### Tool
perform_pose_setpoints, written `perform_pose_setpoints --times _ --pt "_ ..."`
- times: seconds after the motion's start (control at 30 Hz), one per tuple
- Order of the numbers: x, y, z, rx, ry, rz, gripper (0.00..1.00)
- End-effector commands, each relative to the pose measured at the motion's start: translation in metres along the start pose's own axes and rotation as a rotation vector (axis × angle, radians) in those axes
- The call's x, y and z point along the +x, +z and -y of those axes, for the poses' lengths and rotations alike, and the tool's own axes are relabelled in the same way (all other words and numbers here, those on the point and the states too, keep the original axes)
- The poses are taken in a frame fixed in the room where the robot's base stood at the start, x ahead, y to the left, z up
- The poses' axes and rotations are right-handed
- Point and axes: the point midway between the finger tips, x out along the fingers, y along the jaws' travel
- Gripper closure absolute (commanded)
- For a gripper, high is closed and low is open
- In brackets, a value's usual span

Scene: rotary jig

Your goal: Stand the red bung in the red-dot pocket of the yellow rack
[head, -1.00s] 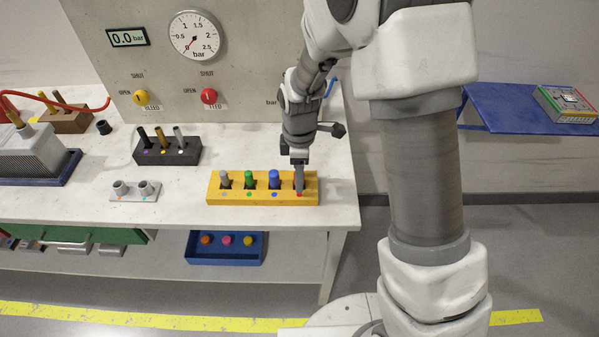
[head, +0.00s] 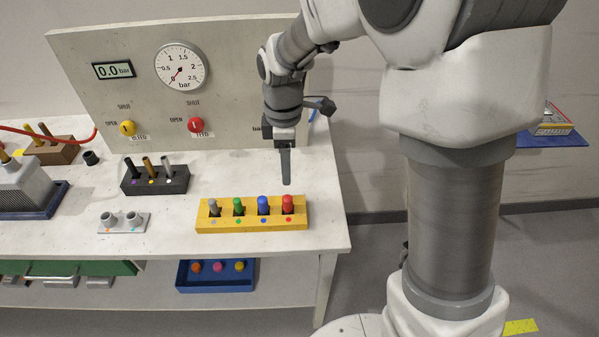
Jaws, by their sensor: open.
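The yellow rack (head: 218,223) lies near the front right of the bench. The red bung (head: 287,205) stands upright in the rack's rightmost pocket, behind the red dot (head: 289,221). Grey (head: 213,208), green (head: 239,207) and blue (head: 263,206) bungs stand in the pockets to its left. My gripper (head: 286,183) is open and empty, pointing down. It is above and behind the red bung, apart from it. One finger hides the other from this side.
A dark rack (head: 133,187) with several pegs stands at the back left. A grey two-socket holder (head: 109,229) lies left of the yellow rack. A gauge panel (head: 90,105) stands behind. A blue tray (head: 187,283) sits on the lower shelf. Bench right of the yellow rack is clear.

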Motion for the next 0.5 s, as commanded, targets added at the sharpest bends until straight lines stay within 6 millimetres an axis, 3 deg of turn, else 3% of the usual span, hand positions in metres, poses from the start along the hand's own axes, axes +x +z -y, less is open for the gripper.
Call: perform_pose_setpoints --times 0.23,0.5 --pt "-0.017 0.008 0.004 0.068 0.025 -0.007 0.39" --pt "-0.084 0.053 0.045 0.474 0.149 -0.067 0.39"
